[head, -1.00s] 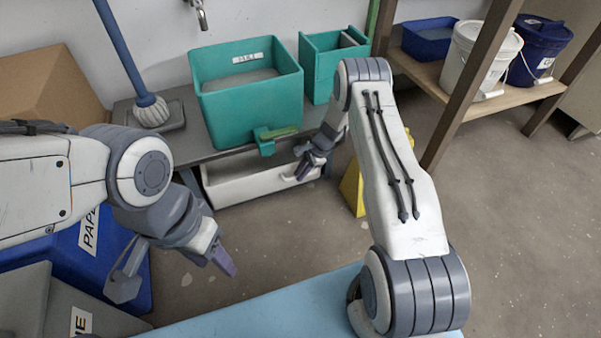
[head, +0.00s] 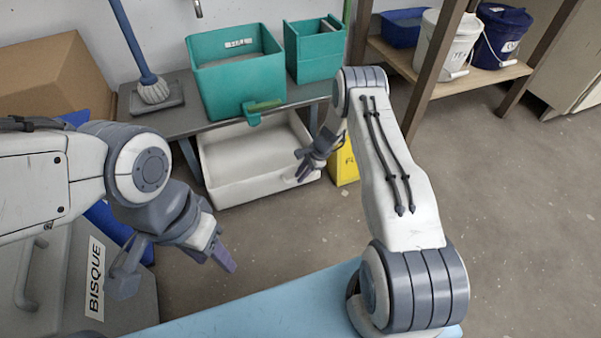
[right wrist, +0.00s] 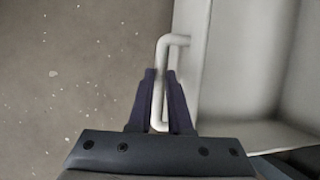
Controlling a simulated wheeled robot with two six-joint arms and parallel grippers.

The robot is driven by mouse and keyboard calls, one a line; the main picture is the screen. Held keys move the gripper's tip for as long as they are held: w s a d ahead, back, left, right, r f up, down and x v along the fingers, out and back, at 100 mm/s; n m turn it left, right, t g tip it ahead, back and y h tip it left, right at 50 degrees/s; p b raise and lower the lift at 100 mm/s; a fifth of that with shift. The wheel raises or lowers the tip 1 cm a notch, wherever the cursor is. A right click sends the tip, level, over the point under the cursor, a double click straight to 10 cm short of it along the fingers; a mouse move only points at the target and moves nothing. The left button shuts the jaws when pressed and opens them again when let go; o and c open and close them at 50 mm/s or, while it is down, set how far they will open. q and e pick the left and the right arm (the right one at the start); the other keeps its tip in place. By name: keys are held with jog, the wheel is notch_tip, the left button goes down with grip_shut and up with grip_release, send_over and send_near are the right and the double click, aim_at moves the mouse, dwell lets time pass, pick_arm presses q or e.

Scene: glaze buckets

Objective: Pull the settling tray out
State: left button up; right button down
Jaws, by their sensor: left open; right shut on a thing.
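The white settling tray (head: 250,182) is partly out from under the grey bench in the head view, and its inside looks empty. Its back end is hidden under the bench. My right gripper (head: 303,176) is at the tray's front right. In the right wrist view my right gripper (right wrist: 160,82) is shut on the tray's pale bar handle (right wrist: 172,42), with the tray wall (right wrist: 190,70) just to the right. My left gripper (head: 190,265) is open and empty, well in front and left of the tray.
Two teal tanks (head: 240,85) (head: 314,66) stand on the bench (head: 165,122) above the tray. A yellow sign (head: 346,166) stands close right of it. A grey BISQUE bin (head: 125,285) is at lower left, and a light blue surface (head: 270,305) at the front. The floor before the tray is clear.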

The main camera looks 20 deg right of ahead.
pick_arm(q)
jog(key=shift+s, duration=0.4)
pick_arm(e)
jog(key=shift+s+d, duration=0.1)
jog(key=shift+s, duration=0.3)
jog(key=c, duration=0.8)
grip_release()
jog(key=shift+c, duration=0.2)
pick_arm(q)
notch_tip(320, 180, up, 6)
jog(key=p, duration=0.5)
jog(key=shift+f+p, duration=0.15)
jog(key=shift+p, duration=0.2)
pick_arm(e)
jog(key=v, duration=1)
jog(key=shift+r, duration=0.2)
jog(key=shift+r, duration=0.1)
